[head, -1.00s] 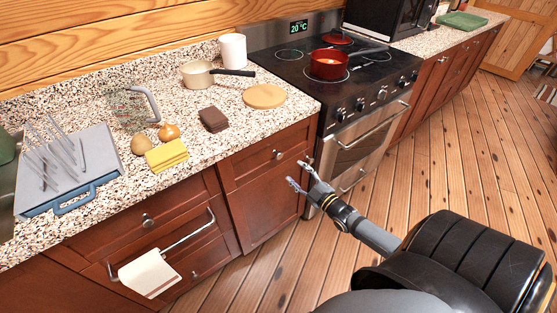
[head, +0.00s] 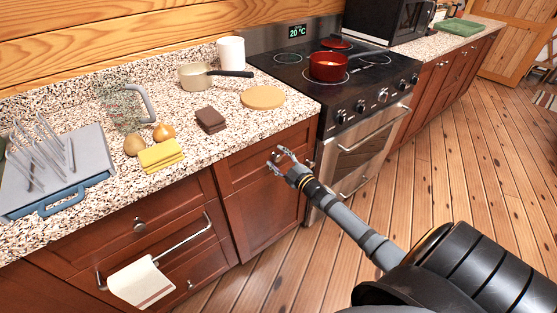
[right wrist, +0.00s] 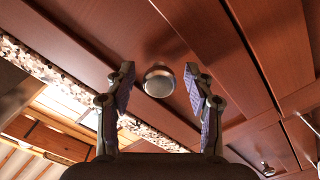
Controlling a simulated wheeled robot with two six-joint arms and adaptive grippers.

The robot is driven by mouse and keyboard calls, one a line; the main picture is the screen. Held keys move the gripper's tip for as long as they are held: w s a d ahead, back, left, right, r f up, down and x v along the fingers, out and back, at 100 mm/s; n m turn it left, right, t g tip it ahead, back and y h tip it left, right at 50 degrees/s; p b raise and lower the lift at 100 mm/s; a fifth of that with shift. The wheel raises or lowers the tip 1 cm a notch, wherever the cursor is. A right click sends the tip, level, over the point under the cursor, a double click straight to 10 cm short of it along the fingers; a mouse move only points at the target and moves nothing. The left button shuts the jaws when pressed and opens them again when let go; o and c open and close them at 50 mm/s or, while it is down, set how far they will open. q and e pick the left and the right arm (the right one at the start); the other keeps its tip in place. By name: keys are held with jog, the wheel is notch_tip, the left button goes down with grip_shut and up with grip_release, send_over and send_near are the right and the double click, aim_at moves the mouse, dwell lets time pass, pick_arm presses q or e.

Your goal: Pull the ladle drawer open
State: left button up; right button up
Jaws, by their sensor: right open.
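The drawer in front of my right gripper is a reddish-brown wooden drawer (head: 240,168) under the counter, just left of the stove. It looks shut, and no ladle or label shows. Its round metal knob (right wrist: 158,80) shows clearly in the right wrist view, between the fingertips and a little beyond them. In the head view the gripper largely covers the knob. My right gripper (head: 283,154) is open and empty, and its two fingers also show in the right wrist view (right wrist: 160,82), one on each side of the knob. My left gripper is not in view.
The stove (head: 345,110) with a red pot (head: 328,67) stands right of the drawer. Left of it, a towel (head: 142,284) hangs on a rail (head: 183,237). The counter above holds a round board (head: 263,97), sponges and a dish rack. The wooden floor is clear.

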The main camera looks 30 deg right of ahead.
grip_shut()
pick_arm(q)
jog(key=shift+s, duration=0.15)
pick_arm(e)
jog(key=shift+s, duration=0.1)
